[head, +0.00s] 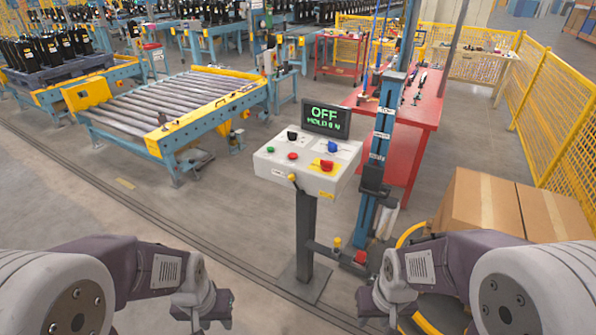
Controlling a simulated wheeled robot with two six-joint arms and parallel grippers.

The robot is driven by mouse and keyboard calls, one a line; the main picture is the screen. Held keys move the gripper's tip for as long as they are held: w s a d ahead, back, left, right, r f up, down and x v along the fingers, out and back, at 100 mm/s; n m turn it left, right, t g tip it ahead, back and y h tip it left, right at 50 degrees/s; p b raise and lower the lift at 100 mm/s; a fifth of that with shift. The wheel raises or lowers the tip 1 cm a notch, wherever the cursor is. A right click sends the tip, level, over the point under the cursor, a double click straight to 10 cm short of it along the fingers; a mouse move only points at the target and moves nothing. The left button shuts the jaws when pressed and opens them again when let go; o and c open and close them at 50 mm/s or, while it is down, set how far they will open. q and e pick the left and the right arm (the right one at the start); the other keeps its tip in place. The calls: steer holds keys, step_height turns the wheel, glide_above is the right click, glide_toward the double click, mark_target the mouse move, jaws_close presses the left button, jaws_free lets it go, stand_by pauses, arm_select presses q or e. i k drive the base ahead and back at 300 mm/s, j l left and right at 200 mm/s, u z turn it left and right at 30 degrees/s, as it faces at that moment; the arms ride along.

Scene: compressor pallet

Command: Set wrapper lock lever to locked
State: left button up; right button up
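A white control box (270,170) stands on a grey post in the middle of the head view. Its face carries a black knob (292,136), a blue knob (332,147), a green button (270,150), a red button (292,156) and a red handle (327,165) on a yellow plate. I cannot tell which of these is the wrapper lock lever, or its setting. The display (326,118) reads OFF, with a second green line hard to read. My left gripper (222,310) and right gripper (368,310) are low in front, apart from the box; their finger openings are unclear.
A blue mast (381,150) stands just right of the box. Cardboard boxes (480,203) are at the right, before a yellow mesh fence (560,120). A roller conveyor (160,100) lies to the left and a red table (425,110) behind. Floor is open left of the post.

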mark_target(300, 192)
steer(key=i+j+z, duration=0.4)
steer(key=j, duration=0.25)
steer(key=i+j+z, duration=0.2)
steer(key=j, duration=0.15)
steer(key=i+j+z, duration=0.2)
steer(key=j, duration=0.2)
steer(key=j+z, duration=0.2)
steer(key=j, duration=0.2)
steer(key=i, duration=0.05)
